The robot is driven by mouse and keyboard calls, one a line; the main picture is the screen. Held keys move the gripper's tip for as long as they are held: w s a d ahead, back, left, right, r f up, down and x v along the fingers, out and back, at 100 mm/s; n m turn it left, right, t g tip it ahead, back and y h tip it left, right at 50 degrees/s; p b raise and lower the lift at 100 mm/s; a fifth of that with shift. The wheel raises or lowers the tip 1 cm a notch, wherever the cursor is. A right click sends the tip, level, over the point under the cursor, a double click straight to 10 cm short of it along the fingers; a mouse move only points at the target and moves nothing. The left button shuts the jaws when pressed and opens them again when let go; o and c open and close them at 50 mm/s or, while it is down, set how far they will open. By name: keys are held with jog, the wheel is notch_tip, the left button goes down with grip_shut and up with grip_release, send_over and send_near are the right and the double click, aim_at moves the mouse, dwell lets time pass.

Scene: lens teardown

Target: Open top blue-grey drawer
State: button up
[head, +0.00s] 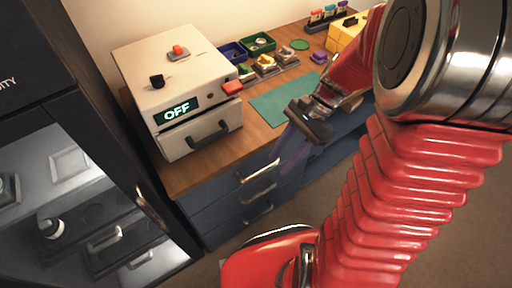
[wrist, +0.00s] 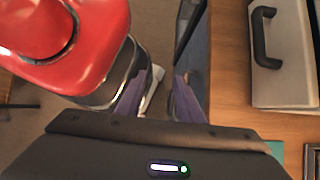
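The blue-grey drawers (head: 222,210) are stacked under the wooden worktop, and their fronts look closed. The top drawer's metal bar handle (head: 258,170) shows near the top edge, with more bar handles below it. My gripper (head: 289,158) is in front of the worktop edge, to the right of the top handle and apart from it as far as I can see. In the wrist view my gripper's two purple fingers (wrist: 160,100) are spread with a gap between them and no handle held. A blue-grey front (wrist: 198,65) shows beside the right finger.
A cream box with an OFF display (head: 178,111) stands on the worktop (head: 190,178). A green mat (head: 283,103), small trays and a yellow box (head: 345,35) are further right. A dark glass-fronted cabinet (head: 90,200) stands left of the drawers.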

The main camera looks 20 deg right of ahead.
jog(key=w+d+f+m+t+y, duration=0.2)
jog(key=d+f+m+y, duration=0.2)
jog(key=f+m+y, duration=0.55)
jog(key=m+t+y, duration=0.1)
jog(key=m+t, duration=0.8)
jog(key=m, duration=0.7)
send_near(261, 172)
jog(key=s+d+f, duration=0.1)
jog(key=d+f, duration=0.1)
jog(key=d, duration=0.2)
jog(key=shift+a+n, duration=0.15)
jog(key=shift+n, duration=0.1)
jog(key=shift+a+r+y, duration=0.1)
jog(key=shift+y, duration=0.15)
jog(key=x, duration=1.3)
jog(key=shift+w+a, duration=0.15)
jog(key=shift+a, duration=0.15)
jog(key=shift+c, duration=0.4)
jog(key=c, duration=0.8)
